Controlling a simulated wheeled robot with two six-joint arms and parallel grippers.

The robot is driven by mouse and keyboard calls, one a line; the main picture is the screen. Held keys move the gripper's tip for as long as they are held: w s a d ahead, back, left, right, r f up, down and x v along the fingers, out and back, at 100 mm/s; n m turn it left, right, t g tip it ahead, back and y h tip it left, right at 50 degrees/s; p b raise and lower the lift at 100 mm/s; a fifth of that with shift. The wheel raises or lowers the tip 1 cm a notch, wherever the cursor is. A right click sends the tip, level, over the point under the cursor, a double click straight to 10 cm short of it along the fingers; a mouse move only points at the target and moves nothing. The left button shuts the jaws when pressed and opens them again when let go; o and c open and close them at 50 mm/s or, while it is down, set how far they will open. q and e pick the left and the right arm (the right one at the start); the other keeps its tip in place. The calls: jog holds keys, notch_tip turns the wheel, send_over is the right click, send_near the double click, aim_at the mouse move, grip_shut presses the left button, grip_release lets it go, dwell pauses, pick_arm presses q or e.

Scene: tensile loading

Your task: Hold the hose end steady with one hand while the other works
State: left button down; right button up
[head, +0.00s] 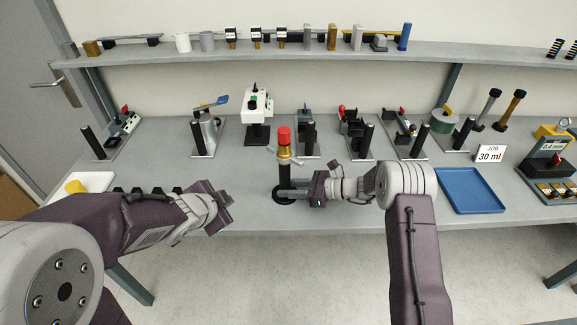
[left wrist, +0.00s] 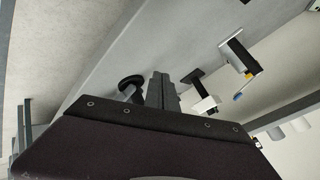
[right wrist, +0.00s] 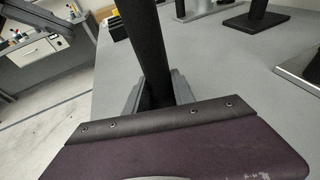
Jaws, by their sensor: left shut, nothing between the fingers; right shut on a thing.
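A black upright hose end (head: 284,176) with a brass collar (head: 284,152) and a red cap (head: 284,135) stands at the front middle of the bench on a dark round foot. My right gripper (head: 296,191) is shut on its lower black part. The right wrist view shows the black hose end (right wrist: 145,45) rising between the fingers (right wrist: 153,92). My left gripper (head: 222,207) is shut and empty, apart from the hose end, to its left near the bench's front edge. The left wrist view shows its closed fingers (left wrist: 162,90).
Behind stand several small fixtures with black posts, including a white device (head: 257,105). A blue tray (head: 470,191) and a "JOB 30 ml" card (head: 489,154) are at right. A white board (head: 88,183) with a yellow piece lies at left. A shelf (head: 270,52) runs along the back.

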pick_arm(q)
jog(key=s+d+r+m+h, duration=0.3)
jog(key=d+r+m+h, duration=0.2)
jog(key=d+r+m, duration=0.3)
notch_tip(320, 180, up, 3)
jog(key=m, duration=0.5)
jog(key=shift+s+d+m+h, duration=0.2)
jog(key=shift+m+h, duration=0.2)
jog(key=w+r+x, duration=0.1)
jog(key=r+x, duration=0.1)
jog(key=x, duration=1.1)
jog(key=shift+w+d+f, duration=0.2)
jog(key=shift+w+d, duration=0.05)
jog(key=shift+d, duration=0.1)
